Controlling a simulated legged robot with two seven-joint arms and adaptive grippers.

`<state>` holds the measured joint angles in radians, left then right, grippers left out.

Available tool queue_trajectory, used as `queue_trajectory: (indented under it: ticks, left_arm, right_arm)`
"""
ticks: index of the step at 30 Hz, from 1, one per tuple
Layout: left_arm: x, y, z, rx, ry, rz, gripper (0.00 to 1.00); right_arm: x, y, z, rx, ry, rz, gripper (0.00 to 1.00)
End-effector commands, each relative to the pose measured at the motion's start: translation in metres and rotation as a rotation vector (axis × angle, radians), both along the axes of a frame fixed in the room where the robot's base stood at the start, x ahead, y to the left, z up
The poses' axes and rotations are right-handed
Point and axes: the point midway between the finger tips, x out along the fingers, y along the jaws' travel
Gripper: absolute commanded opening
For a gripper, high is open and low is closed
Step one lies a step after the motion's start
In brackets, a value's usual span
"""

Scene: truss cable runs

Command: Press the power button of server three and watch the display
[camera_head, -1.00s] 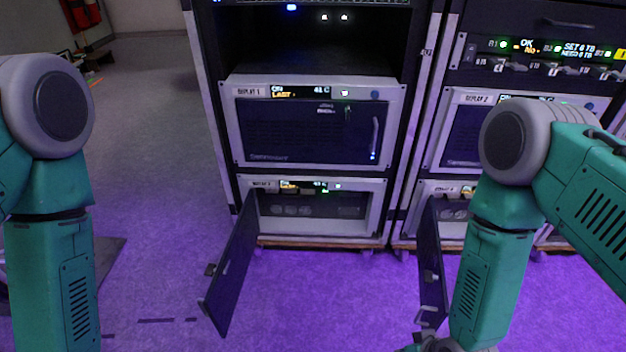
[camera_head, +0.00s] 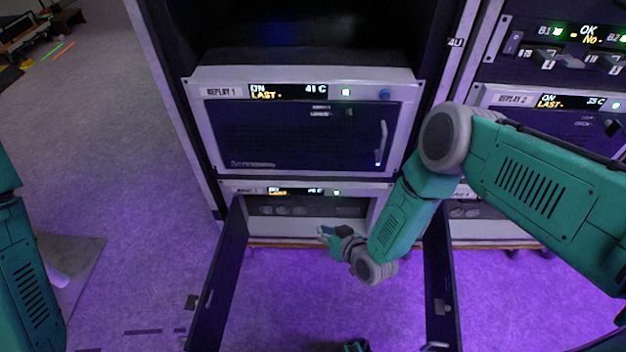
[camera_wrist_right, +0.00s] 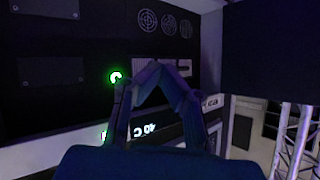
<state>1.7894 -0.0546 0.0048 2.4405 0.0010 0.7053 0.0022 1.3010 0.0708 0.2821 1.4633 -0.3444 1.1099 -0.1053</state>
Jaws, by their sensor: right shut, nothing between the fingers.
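Server three, labelled REPLAY 3 (camera_head: 283,226), is the lower left unit, with its front door (camera_head: 218,285) swung open. Its small display (camera_head: 295,191) shows amber and white text too small to read. My right gripper (camera_head: 323,233) is in front of the unit's open front. In the right wrist view my right gripper (camera_wrist_right: 157,70) is shut and empty. A green-lit ring, apparently the power button (camera_wrist_right: 116,77), is just left of the fingertips on the dark panel; I cannot tell if they touch. The display there (camera_wrist_right: 146,130) appears upside down.
REPLAY 1 (camera_head: 300,140) stands above, closed, with a handle on its door. Another open door (camera_head: 440,280) stands to the right of my right gripper. REPLAY 2 (camera_head: 560,125) is in the right rack. The floor (camera_head: 130,200) at left is mostly clear.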

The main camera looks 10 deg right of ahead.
Motion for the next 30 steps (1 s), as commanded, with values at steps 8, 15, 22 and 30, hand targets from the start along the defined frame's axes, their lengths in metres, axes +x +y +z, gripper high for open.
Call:
queue_trajectory:
  ticks: [8, 15, 22, 30]
  left_arm:
    - [0.000, 0.000, 0.001, 0.000, 0.001, 0.000, 0.40]
    - [0.000, 0.000, -0.001, 0.000, 0.001, 0.000, 0.40]
    - [0.000, 0.000, -0.012, 0.000, 0.001, 0.000, 0.40]
    - [0.000, 0.000, -0.032, 0.000, 0.001, 0.000, 0.40]
  right_arm:
    - [0.005, 0.000, 0.001, 0.002, -0.018, -0.003, 0.00]
    - [0.007, -0.001, 0.000, 0.002, -0.018, -0.004, 0.00]
    - [0.028, -0.008, -0.001, 0.002, -0.018, -0.005, 0.00]
    - [0.065, -0.018, -0.002, 0.002, -0.019, -0.005, 0.00]
